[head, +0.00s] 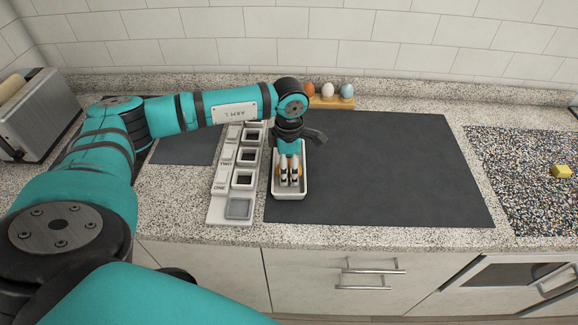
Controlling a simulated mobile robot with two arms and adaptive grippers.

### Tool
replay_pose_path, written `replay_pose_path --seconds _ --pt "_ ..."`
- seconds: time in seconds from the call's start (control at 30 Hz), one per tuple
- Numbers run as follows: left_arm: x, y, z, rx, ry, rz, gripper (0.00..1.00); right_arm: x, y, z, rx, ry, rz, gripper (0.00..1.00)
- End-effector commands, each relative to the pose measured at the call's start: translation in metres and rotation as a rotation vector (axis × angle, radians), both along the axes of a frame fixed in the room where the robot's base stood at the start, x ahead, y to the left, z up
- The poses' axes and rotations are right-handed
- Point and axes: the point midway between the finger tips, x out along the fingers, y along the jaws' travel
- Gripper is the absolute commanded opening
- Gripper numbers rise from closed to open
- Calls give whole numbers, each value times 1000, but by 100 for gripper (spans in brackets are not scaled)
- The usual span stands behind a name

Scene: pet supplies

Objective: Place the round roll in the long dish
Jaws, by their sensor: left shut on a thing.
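The long dish (290,194) is a white rectangular dish with raised walls. It stands at the left end of the dark mat, its length running away from me. My left gripper (290,182) points down inside the dish's outline, near its front half. It is shut on a small orange-brown thing, which looks like the round roll (280,170). The fingers hide most of the roll, and I cannot tell whether it touches the dish floor. My right gripper is not in view.
Behind is a wooden holder (330,102) with several eggs. A toaster (38,115) is far left. The dark mat (390,170) is clear.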

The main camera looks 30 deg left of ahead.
Motion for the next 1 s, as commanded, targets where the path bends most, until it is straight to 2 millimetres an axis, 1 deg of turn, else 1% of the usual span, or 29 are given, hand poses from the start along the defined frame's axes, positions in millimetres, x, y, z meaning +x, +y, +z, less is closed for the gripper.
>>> replay_pose_path --seconds 0.03,0.1,0.2,0.37,0.5,0.53,0.7,1.0 --pt "-1 0 -4 -1 3 0 34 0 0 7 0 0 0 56" --pt "0 0 -11 0 1 1 34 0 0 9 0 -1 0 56" --pt "0 0 -16 -1 -1 0 34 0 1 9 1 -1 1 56" --pt "0 0 -16 -1 -1 0 34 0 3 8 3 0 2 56" --pt "0 0 -20 -1 -1 0 34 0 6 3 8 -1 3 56" --pt "0 0 -19 -1 -1 0 63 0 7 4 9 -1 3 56" --pt "0 0 -18 -1 -1 0 84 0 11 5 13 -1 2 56" --pt "0 0 -16 -1 -1 1 84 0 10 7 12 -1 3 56"
